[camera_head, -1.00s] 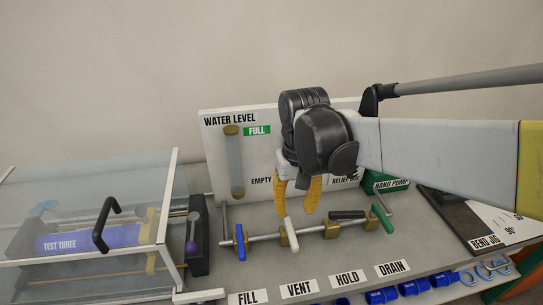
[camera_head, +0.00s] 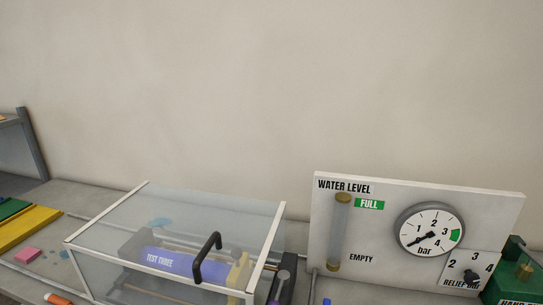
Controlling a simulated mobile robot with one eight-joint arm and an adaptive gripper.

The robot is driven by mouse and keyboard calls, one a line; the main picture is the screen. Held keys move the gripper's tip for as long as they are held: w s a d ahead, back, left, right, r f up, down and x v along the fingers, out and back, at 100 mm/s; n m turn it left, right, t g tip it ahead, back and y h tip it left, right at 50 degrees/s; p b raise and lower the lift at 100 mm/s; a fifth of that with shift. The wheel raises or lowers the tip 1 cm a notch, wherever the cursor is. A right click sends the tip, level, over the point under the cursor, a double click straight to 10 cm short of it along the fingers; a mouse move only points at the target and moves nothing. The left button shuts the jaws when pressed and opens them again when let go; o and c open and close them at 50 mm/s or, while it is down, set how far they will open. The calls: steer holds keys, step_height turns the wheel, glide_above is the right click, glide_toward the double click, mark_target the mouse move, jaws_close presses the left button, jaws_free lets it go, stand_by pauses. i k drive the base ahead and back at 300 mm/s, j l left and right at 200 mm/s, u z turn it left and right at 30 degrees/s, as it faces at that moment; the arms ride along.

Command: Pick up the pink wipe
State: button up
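The pink wipe (camera_head: 28,255) is a small pink block-like piece lying on the grey bench top at the far left of the head view. It sits to the left of the clear-lidded test box, near some blue wet-looking spots. Nothing covers it. My gripper is not in the head view now.
The clear box (camera_head: 108,222) with a black handle (camera_head: 207,257) and a blue TEST THREE pipe stands right of the wipe. An orange-red item (camera_head: 58,299) lies nearer the front. Green and yellow strips (camera_head: 30,228) lie behind the wipe. A gauge panel (camera_head: 385,245) stands at right.

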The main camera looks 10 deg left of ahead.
mark_target(27, 256)
steer(key=u, duration=2.3)
